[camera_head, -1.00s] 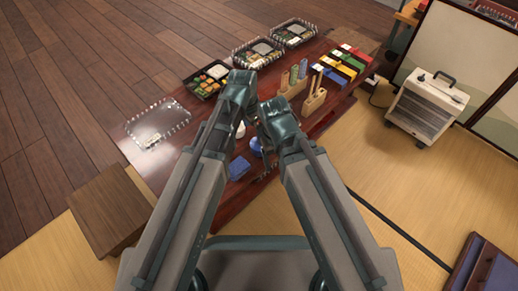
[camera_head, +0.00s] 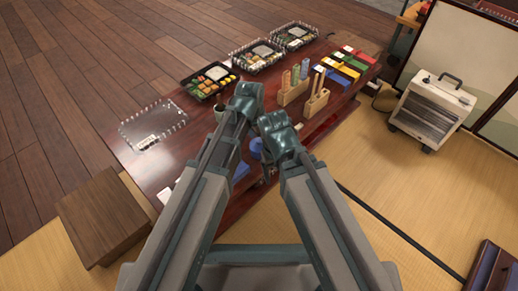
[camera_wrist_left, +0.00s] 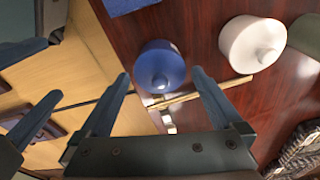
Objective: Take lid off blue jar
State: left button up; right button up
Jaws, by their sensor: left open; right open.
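The blue jar (camera_wrist_left: 162,68) with its knobbed lid stands on the dark red table in the left wrist view. In the head view only a small part of the blue jar (camera_head: 256,147) shows between my arms. My left gripper (camera_wrist_left: 163,84) is open, its two fingers spread on either side of the jar's near edge in the picture, with nothing held. My right gripper (camera_wrist_left: 55,68) shows at the left edge of the left wrist view, open and empty, left of the jar. In the head view, the wrists hide both sets of fingertips.
A white lidded jar (camera_wrist_left: 252,43) stands right of the blue jar, with a dark green one (camera_wrist_left: 304,34) beyond it. A blue cloth (camera_wrist_left: 128,4) lies nearby. Wooden holders (camera_head: 316,103), bento boxes (camera_head: 209,81) and a clear tray (camera_head: 155,124) occupy the table farther off.

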aim_at(259, 141)
pick_arm(q)
jog(key=shift+r, duration=0.1)
jog(key=c, duration=1.1)
notch_tip(259, 141, up, 10)
jog(key=p, duration=1)
